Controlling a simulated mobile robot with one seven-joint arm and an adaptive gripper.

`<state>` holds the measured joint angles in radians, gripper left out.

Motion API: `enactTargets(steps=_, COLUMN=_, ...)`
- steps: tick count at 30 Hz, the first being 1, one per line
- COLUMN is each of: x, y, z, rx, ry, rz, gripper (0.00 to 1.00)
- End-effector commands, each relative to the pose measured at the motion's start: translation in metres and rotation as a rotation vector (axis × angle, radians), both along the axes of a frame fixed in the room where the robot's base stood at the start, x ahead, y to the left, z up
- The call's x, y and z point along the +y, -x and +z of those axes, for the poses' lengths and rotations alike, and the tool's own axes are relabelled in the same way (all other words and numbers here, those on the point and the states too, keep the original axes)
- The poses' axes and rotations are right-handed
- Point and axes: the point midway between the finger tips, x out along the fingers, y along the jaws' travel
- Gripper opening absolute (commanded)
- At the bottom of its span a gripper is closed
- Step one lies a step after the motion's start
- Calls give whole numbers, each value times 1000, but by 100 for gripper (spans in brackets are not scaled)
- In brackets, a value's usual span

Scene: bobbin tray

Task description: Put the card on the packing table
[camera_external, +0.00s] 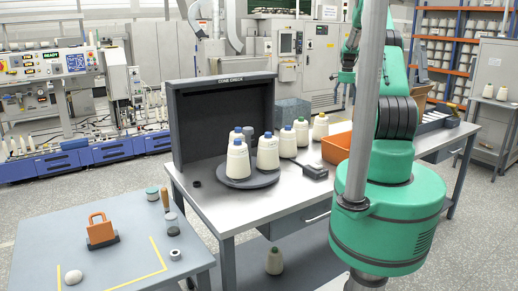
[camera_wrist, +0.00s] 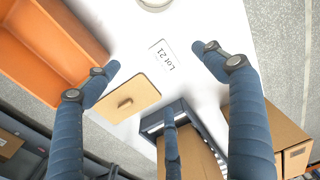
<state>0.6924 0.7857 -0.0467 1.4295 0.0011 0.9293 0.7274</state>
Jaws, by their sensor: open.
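A small white card (camera_wrist: 166,54) printed "Lot 21" lies flat on a white tabletop in the wrist view. My gripper (camera_wrist: 155,60) is open and empty. Its blue fingers are spread around the card, with one to the left, one to the right and one below, and none visibly holds it. In the external view my gripper and the card cannot be made out behind my arm and a grey pole. Which surface is the packing table is not labelled. A white-topped workbench (camera_external: 222,207) and a blue-grey table (camera_external: 110,262) with yellow corner lines both show.
An orange bin (camera_wrist: 62,28), a tan board with a knob (camera_wrist: 135,88), a grey tray (camera_wrist: 152,124) and cardboard boxes (camera_wrist: 291,132) surround the card. Several bobbins stand on the workbench, some on a round dark tray (camera_external: 247,182). The blue-grey table's front middle is mostly clear.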

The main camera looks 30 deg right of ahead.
Motion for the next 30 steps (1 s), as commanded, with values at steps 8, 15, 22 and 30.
enactTargets(steps=8, x=78, y=-7, z=87, rx=-38, ry=35, rz=156, gripper=84)
enactTargets(steps=15, x=147, y=2, z=152, rx=-68, ry=66, rz=289, gripper=84)
enactTargets(steps=22, x=212, y=20, z=205, rx=-98, ry=95, rz=416, gripper=84)
enactTargets(steps=30, x=285, y=55, z=256, rx=-134, ry=129, rz=564, gripper=84)
